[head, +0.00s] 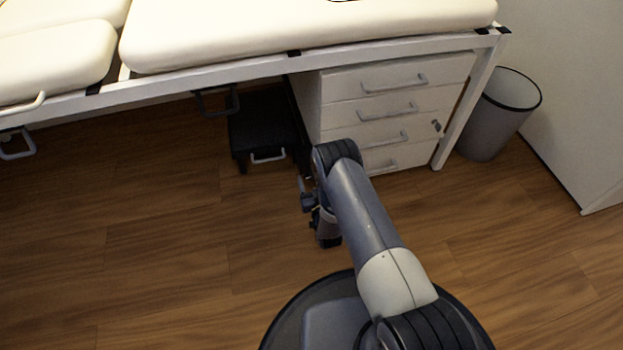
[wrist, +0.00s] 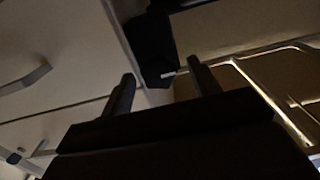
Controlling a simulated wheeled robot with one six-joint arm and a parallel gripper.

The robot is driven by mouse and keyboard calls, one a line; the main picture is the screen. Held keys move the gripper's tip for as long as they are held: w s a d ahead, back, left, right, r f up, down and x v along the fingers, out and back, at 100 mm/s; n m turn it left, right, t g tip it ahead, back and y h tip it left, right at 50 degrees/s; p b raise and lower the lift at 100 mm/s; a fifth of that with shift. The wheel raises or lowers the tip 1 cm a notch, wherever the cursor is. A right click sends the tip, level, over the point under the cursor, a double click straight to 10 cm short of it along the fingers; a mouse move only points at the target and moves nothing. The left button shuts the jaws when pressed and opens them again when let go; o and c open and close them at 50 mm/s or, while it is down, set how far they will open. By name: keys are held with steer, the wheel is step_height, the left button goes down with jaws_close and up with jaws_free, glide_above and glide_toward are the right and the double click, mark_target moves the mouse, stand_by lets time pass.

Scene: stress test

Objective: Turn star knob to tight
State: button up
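I cannot make out a clear star knob in either view. A small dark fitting (head: 437,125) sits on the right side of the white drawer cabinet (head: 345,85) in the head view; its shape is too small to tell. In the head view my arm hides most of the gripper, low in front of the cabinet.
A cream padded couch (head: 300,30) on a white frame stands above the cabinet. A black step stool (head: 265,130) is under it, left of the cabinet. A grey bin (head: 490,125) stands right. The wooden floor (head: 150,260) is clear at front left.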

steer(key=c, duration=1)
steer(key=shift+o, duration=0.2)
steer(key=m, duration=0.4)
steer(key=shift+m, duration=0.4)
steer(key=m, duration=0.4)
steer(key=shift+r+m, duration=0.1)
steer(key=shift+m, duration=0.2)
steer(key=m, duration=0.4)
steer(key=shift+m, duration=2.2)
steer(key=shift+d, duration=0.1)
